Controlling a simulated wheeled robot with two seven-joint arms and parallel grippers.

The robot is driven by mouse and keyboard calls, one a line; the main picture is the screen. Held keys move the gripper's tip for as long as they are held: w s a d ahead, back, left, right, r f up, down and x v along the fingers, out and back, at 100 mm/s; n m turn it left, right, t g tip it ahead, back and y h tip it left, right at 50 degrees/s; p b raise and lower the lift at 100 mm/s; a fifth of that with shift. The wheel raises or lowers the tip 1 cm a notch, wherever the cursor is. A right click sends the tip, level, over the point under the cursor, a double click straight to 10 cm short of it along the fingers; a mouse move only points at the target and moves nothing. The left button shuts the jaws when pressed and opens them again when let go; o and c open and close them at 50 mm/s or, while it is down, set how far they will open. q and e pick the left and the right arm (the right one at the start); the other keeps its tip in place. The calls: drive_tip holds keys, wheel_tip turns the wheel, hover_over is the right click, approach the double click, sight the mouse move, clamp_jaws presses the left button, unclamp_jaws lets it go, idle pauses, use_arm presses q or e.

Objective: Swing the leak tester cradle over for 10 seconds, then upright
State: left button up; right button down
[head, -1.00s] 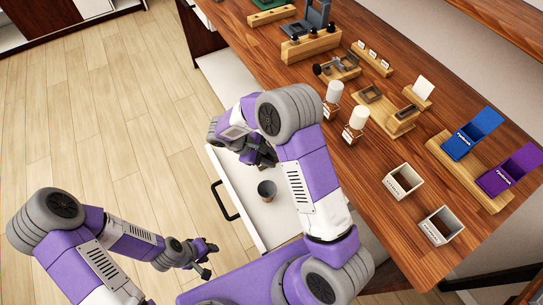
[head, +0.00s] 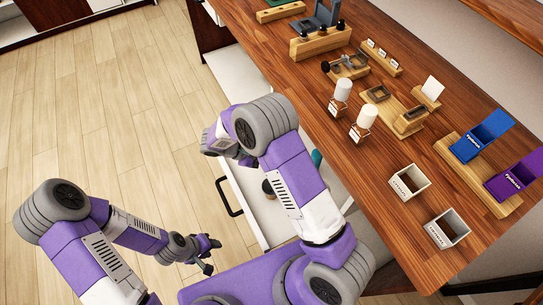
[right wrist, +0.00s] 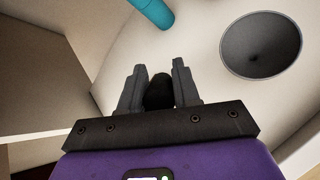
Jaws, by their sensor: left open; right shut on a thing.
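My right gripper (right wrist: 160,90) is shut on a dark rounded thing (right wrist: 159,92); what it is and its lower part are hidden. In the head view this gripper is mostly hidden by its own arm, above the open white drawer. My left gripper (head: 207,254) is open and empty, low over the floor at the left. I cannot tell for certain which fixture is the leak tester cradle. A blue-grey U-shaped frame (head: 326,13) stands at the back of the counter. A wooden stand with a dark metal clamp (head: 345,66) stands nearer. Neither gripper touches them.
A grey cup (right wrist: 262,46) and a teal cylinder (right wrist: 152,12) are near the right gripper. A wooden rack with black knobs (head: 319,43), white-topped bottles (head: 363,122), square bins (head: 409,181) and blue and purple boxes (head: 481,139) crowd the counter (head: 345,165).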

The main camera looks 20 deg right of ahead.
drive_tip(key=c, duration=0.9)
unclamp_jaws()
drive_tip(key=shift+p+v, duration=1.1)
drive_tip(key=shift+v, duration=2.7)
